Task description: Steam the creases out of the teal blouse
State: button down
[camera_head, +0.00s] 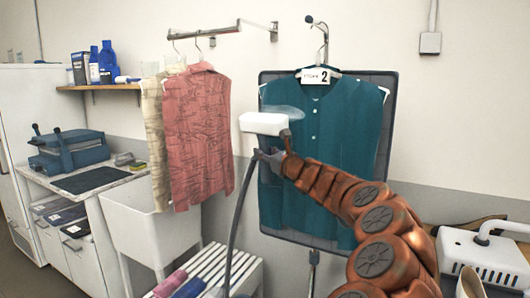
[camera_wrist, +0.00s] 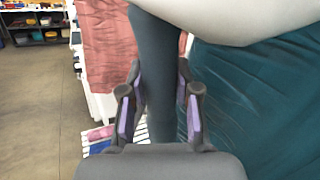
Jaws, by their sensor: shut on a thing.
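The teal blouse (camera_head: 345,128) hangs on a hanger in front of a dark padded board, with a tag reading 2 at its collar. It fills the right of the wrist view (camera_wrist: 265,100). My gripper (camera_head: 272,157) is shut on the dark handle of the steamer (camera_head: 264,124). The white steamer head is in front of the blouse's upper left, with a faint pale wisp above it. In the wrist view my gripper (camera_wrist: 158,100) has its fingers on both sides of the handle (camera_wrist: 160,70). I cannot tell whether the head touches the cloth.
A grey hose (camera_head: 238,215) hangs below the steamer. A pink creased garment (camera_head: 198,135) and a cream one (camera_head: 157,140) hang left on a wall rail. A white sink (camera_head: 150,235) and slatted bench (camera_head: 225,268) stand below. A white vented unit (camera_head: 485,258) is at right.

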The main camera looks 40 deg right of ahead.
jog(key=b, duration=0.3)
send_over(265, 181)
jog(key=shift+f, duration=2.3)
jog(key=shift+f, duration=0.1)
jog(key=shift+f+b, duration=1.4)
jog(key=shift+f, duration=1.2)
jog(key=shift+f+b, duration=1.55)
jog(key=shift+f, duration=1.05)
jog(key=shift+f, duration=0.1)
jog(key=shift+f+b, duration=2.05)
jog(key=shift+f, duration=0.5)
